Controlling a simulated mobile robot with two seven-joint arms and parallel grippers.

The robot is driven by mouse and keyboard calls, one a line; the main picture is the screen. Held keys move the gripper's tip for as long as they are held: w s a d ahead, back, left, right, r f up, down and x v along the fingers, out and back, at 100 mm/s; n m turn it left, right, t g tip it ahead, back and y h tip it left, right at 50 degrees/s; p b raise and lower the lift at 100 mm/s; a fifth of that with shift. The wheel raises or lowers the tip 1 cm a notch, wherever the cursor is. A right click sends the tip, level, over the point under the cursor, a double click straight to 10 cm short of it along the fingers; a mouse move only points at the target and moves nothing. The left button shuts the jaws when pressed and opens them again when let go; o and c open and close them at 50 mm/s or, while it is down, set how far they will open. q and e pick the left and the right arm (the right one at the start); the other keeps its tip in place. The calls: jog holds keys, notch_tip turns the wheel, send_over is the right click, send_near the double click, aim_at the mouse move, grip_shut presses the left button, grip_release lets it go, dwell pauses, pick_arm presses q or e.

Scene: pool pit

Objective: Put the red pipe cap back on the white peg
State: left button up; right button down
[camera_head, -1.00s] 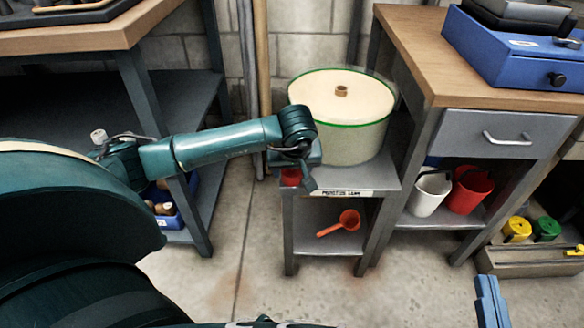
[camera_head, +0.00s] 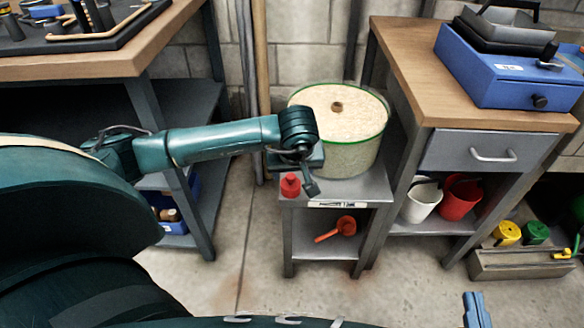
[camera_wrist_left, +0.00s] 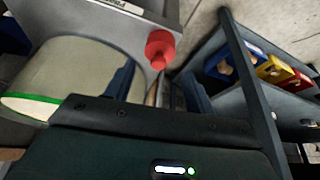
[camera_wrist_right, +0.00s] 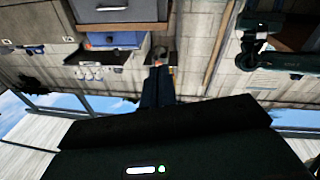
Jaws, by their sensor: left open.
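The red pipe cap (camera_head: 290,186) sits on the front left corner of the small grey stand (camera_head: 350,193). It has a narrower knob on it, and it also shows in the left wrist view (camera_wrist_left: 160,48). My left gripper (camera_head: 304,182) is just above and beside the cap. In the left wrist view its fingers (camera_wrist_left: 157,78) are apart, with the cap beyond the gap between the tips and nothing held. My right gripper (camera_wrist_right: 158,75) has its fingers together and looks empty. It also shows at the bottom right of the head view (camera_head: 477,312). I cannot make out the white peg.
A large round drum with a green rim (camera_head: 345,165) stands behind the cap on the stand. An orange scoop (camera_head: 338,228) lies on the lower shelf. Workbenches stand left (camera_head: 90,70) and right (camera_head: 400,50). Yellow (camera_head: 507,233) and green (camera_head: 536,232) caps are at the right.

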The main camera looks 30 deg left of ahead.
pick_arm(q)
jog(key=p+v, duration=0.2)
jog(key=v, duration=0.1)
jog(key=shift+r, duration=0.1)
pick_arm(e)
jog(key=shift+w+d+f+m+g+h, duration=0.15)
jog(key=shift+d+m+g+h, duration=0.4)
jog(key=shift+h, duration=0.25)
